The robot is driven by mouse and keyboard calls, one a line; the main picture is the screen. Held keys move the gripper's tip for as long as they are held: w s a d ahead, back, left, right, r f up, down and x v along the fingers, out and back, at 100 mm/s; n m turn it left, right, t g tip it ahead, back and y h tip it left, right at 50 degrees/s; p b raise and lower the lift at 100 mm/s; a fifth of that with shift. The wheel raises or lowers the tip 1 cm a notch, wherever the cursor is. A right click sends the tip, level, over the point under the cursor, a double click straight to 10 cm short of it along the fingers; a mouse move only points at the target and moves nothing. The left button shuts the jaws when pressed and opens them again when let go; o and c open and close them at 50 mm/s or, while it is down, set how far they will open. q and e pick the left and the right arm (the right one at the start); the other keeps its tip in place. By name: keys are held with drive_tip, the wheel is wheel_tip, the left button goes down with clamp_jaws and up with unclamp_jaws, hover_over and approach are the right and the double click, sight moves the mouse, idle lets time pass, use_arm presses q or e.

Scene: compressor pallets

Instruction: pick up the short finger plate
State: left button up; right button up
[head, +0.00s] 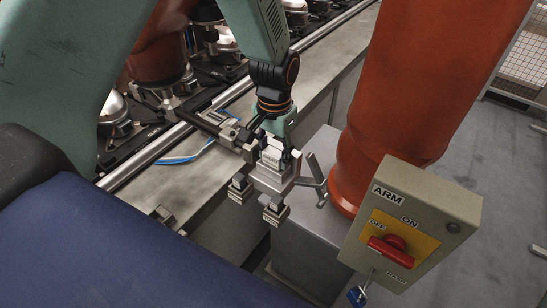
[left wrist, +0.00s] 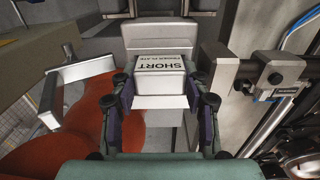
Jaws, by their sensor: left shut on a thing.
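The short finger plate (left wrist: 160,68) is a pale grey block with a white label reading "SHORT FINGER PLATE" in the left wrist view. In the head view the plate (head: 273,156) shows below my left gripper (head: 275,143), with grey stepped fingers hanging under it. My left gripper (left wrist: 161,93) is shut on the block, with one dark finger pad against each side. A grey forked bracket (head: 315,180) stands close to the right of the plate. A dark bar (head: 212,127) reaches it from the left; I cannot tell whether they touch. My right gripper is not in view.
A grey switch box (head: 425,215) marked ARM, with a red knob, stands at right front. A thick orange column (head: 425,85) rises behind it. A metal rail (head: 150,160) and pallets with compressors run along the left. Grey floor is open at far right.

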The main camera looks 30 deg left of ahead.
sight(274, 151)
use_arm(q)
drive_tip(key=shift+w+r, duration=0.1)
drive_tip(key=shift+r, duration=0.05)
wheel_tip(274, 151, up, 10)
drive_tip(key=shift+f+b, duration=0.1)
drive_tip(key=shift+b, duration=0.35)
